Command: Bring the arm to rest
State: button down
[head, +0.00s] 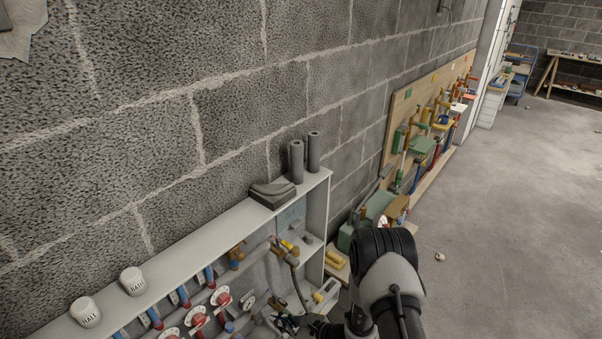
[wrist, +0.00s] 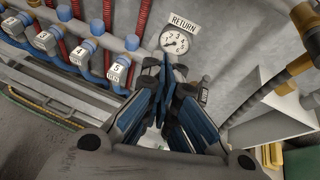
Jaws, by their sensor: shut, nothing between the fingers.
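My gripper (wrist: 168,72) is at the centre of the wrist view with its blue-padded fingers together and nothing between them. Its tips are in front of a wall panel, just below a round gauge (wrist: 176,42) marked RETURN; whether they touch anything I cannot tell. In the head view my arm (head: 385,275) rises at the lower middle, beside the right end of a pale open cabinet (head: 318,200). The gripper itself is hard to make out there.
The cabinet holds red valve wheels (head: 221,298) and pipes. A tool board (head: 405,110) leans on the block wall. Concrete floor (head: 500,220) is mostly clear at right.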

notch_tip(320, 180, up, 17)
jog(key=s+a+n+g+y, duration=0.1)
jog(key=a+n+g+y, duration=0.1)
jog(key=a+n+g, duration=0.3)
jog(key=s+d+r+n+g+h, duration=0.2)
jog(key=s+d+r+n, duration=0.2)
jog(key=s+r+n, duration=0.7)
jog(key=s+d+r+n+t+h, duration=0.2)
jog(key=s+d+r+h, duration=0.3)
jog(key=d, duration=0.5)
jog(key=s+d+r+n+t+h, duration=0.3)
jog(key=s+d+r+n+h, duration=0.2)
jog(key=s+d+r, duration=0.3)
jog(key=s+d+h, duration=0.1)
jog(key=d, duration=0.2)
jog(key=shift+d, duration=0.15)
